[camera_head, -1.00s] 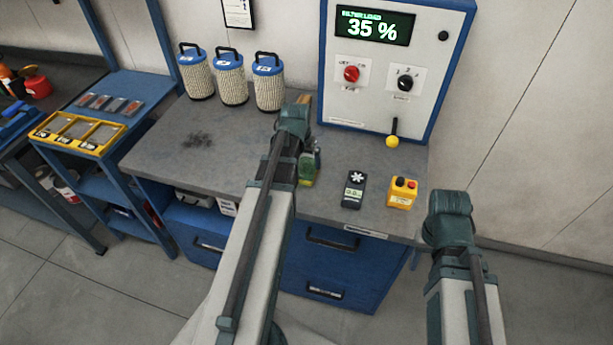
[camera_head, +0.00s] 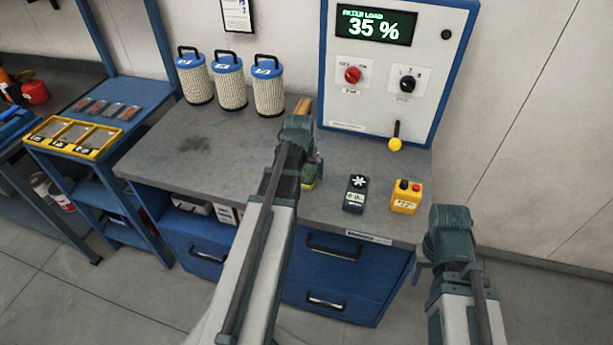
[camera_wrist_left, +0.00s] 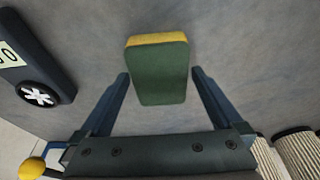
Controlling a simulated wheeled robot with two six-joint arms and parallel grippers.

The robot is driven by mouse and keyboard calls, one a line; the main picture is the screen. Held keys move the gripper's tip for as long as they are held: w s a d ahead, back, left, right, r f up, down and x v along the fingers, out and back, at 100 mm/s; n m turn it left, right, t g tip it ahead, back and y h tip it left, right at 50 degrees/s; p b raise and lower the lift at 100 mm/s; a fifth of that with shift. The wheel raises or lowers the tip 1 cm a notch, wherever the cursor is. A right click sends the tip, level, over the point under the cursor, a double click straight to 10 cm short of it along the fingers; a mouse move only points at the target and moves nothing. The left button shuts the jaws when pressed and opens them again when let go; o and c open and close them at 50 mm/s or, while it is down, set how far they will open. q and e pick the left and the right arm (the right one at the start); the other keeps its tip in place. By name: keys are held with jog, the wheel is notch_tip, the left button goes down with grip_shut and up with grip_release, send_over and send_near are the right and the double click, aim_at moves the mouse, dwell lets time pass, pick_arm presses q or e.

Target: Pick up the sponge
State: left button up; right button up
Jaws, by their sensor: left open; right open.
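The sponge (camera_wrist_left: 158,75), green with a yellow layer along its far edge, lies on the grey bench top in the left wrist view. My left gripper (camera_wrist_left: 160,88) is open, with one finger on each side of the sponge and a gap on both sides. In the head view the sponge (camera_head: 309,183) is mostly hidden by my left gripper (camera_head: 312,164). My right gripper (camera_head: 432,270) hangs in front of the bench at the right, apart from the sponge; its fingers are mostly hidden.
On the bench (camera_head: 240,160) stand a dark meter (camera_head: 356,194) and a yellow button box (camera_head: 406,197) right of the sponge. Several filter canisters (camera_head: 231,83) stand at the back left. A control panel (camera_head: 390,100) with a yellow-knobbed lever (camera_head: 395,144) is behind. A brown object (camera_head: 303,106) is partly hidden.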

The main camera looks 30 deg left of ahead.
pick_arm(q)
jog(key=shift+f, duration=0.25)
dwell(0.4)
jog(key=c, duration=1.2)
jog(key=shift+o, duration=0.2)
jog(key=shift+r, duration=0.15)
